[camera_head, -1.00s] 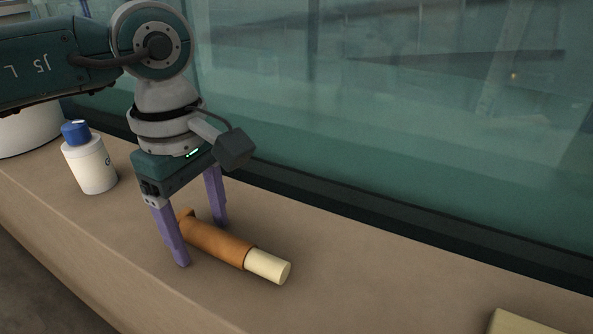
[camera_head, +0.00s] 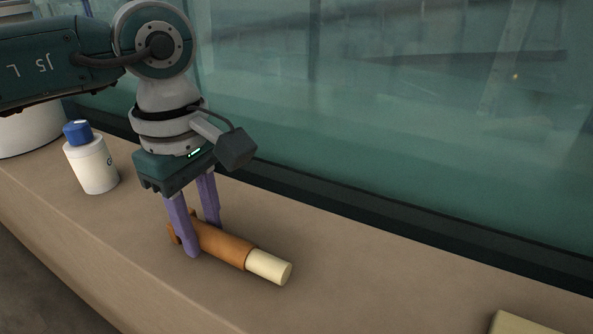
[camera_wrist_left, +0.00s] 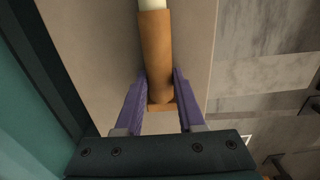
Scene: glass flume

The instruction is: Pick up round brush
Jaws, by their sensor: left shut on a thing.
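The round brush (camera_head: 225,245) lies on its side on the ledge. It has a brown-orange body and a cream cylindrical end (camera_head: 270,267) that points to the lower right. My left gripper (camera_head: 204,240) points down and is shut on the brush near its far left end, one purple finger on each side. In the left wrist view the brush (camera_wrist_left: 156,50) runs up the picture, and the fingers of the left gripper (camera_wrist_left: 160,80) press its sides close to a wider brown end piece. My right gripper is not in view.
A white bottle with a blue cap (camera_head: 92,165) stands left of the gripper. A white round container (camera_head: 28,132) stands at the far left. The flume's glass (camera_head: 400,110) rises behind the ledge (camera_head: 350,270). A pale yellowish block (camera_head: 525,324) shows at the lower right.

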